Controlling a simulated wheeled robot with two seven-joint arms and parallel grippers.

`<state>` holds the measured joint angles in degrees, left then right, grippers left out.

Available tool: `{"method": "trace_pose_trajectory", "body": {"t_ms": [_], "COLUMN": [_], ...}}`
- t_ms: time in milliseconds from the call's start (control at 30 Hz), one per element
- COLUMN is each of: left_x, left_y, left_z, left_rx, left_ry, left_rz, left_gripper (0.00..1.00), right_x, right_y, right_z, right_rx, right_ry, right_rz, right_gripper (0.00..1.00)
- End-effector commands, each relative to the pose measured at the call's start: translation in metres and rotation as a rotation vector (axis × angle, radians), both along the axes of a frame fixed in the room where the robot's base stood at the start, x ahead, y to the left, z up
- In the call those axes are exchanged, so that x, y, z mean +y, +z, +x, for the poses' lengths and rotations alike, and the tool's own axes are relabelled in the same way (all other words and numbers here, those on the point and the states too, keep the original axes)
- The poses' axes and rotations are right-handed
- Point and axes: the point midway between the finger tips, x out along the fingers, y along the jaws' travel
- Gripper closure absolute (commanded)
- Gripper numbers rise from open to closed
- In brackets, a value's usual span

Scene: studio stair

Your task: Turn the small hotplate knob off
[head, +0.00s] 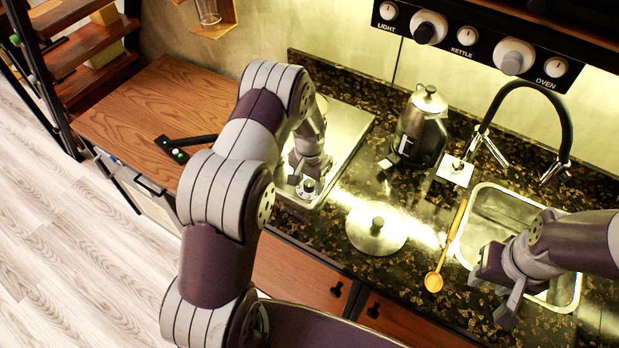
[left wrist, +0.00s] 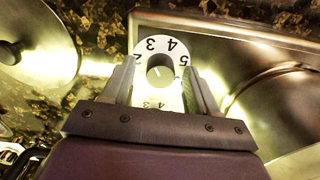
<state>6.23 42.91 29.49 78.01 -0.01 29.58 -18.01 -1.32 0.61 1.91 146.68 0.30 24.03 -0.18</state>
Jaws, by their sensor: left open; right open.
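The small hotplate knob (head: 308,187) sits at the front corner of the steel hotplate (head: 347,128). In the left wrist view the knob (left wrist: 160,68) is a dark grey cap with a pale mark, on a white numbered dial (left wrist: 155,46) reading 2, 3, 4 and 5. My left gripper (head: 303,177) points down just above the knob. In the left wrist view its open fingers (left wrist: 160,80) stand on either side of the knob, with gaps visible. My right gripper (head: 505,292) is open and empty over the front of the sink. My left arm hides part of the hotplate.
A kettle (head: 421,128), a round steel lid (head: 377,228) and a wooden spoon (head: 445,248) are on the dark counter, right of the hotplate. The sink (head: 487,212) and tap (head: 566,125) are further right. A wooden worktop (head: 150,105) is at left.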

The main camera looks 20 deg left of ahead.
Motion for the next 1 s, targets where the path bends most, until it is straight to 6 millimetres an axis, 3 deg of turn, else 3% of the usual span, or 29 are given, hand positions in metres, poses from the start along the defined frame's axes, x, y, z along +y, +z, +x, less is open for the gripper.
{"method": "trace_pose_trajectory", "body": {"t_ms": [167,333,367,667,1000], "left_x": [0.0,0.0,0.0,0.0,0.001], "left_y": [0.0,0.0,0.0,0.0,-0.001], "left_z": [0.0,0.0,0.0,0.0,0.0], "left_rx": [0.0,0.0,0.0,0.0,-0.001], "left_ry": [0.0,0.0,0.0,0.029,0.244], "left_rz": [0.0,0.0,0.0,0.0,-0.001], "left_gripper": [0.41,0.93,0.97,0.97,0.97], "right_x": [0.0,0.0,0.0,0.0,0.0], "right_y": [0.0,0.0,0.0,-0.002,-0.013], "right_z": [0.0,0.0,0.0,0.0,0.0], "right_rx": [0.0,0.0,0.0,0.0,0.0], "right_ry": [0.0,0.0,0.0,0.0,0.0], "right_rz": [0.0,0.0,0.0,0.0,0.0], "right_gripper": [0.59,0.59,0.59,0.59,0.59]}}
